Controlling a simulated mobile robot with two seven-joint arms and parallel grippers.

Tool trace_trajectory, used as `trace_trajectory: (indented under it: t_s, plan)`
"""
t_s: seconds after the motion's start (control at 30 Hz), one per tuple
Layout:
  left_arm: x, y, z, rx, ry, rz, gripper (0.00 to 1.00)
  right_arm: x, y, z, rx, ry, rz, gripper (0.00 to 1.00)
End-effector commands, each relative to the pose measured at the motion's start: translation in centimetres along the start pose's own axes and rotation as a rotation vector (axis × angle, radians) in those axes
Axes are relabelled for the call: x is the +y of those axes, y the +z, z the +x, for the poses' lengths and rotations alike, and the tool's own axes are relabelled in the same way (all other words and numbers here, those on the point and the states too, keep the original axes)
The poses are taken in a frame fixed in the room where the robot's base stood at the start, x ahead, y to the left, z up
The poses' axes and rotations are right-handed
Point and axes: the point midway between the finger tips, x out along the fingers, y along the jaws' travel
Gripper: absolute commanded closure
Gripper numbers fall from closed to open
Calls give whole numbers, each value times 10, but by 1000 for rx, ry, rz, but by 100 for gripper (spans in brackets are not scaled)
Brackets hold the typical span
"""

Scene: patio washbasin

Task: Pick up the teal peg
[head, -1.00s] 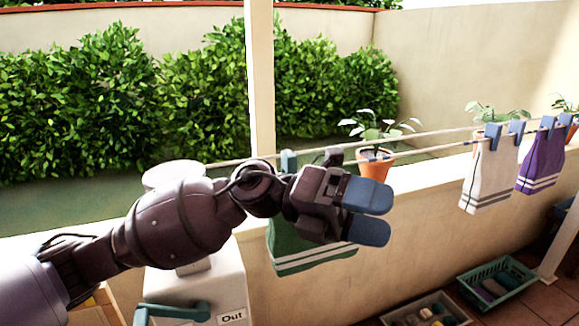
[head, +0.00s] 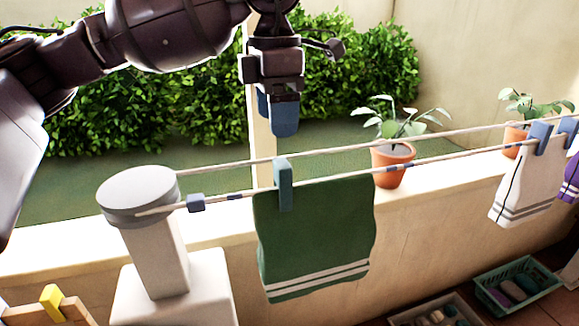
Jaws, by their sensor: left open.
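The teal peg (head: 284,185) is clipped upright on the near clothesline, over the top edge of a green cloth with white stripes (head: 318,240). It stands left of the cloth's middle. My left gripper (head: 279,118) points down above the peg in the head view, with its blue fingertips apart from the peg and nothing seen between them. One finger partly hides the other. My right gripper is not in view.
Two clotheslines run from a grey-capped post (head: 138,195) to the upper right. Blue pegs (head: 540,137) hold a white cloth (head: 518,185) farther along. Potted plants (head: 392,165) stand on the wall ledge. A teal crate (head: 517,287) and another tray are low at right.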

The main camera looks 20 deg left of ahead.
Motion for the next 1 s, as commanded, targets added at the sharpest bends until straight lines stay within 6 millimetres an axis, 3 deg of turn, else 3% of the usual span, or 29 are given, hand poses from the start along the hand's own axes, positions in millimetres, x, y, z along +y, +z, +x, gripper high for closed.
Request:
trace_trajectory:
  t_s: [0.2, 0.37, 0.8, 1.0]
  plan:
    - [0, 0, 21, 4, -1, 0, 26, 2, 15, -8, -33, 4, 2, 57]
    - [-1, 0, 44, 4, -2, 0, 26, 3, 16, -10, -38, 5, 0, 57]
    - [-10, 6, 90, 2, -3, 2, 26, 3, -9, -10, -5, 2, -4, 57]
    - [-9, 6, 106, 1, -2, 0, 26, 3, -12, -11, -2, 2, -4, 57]
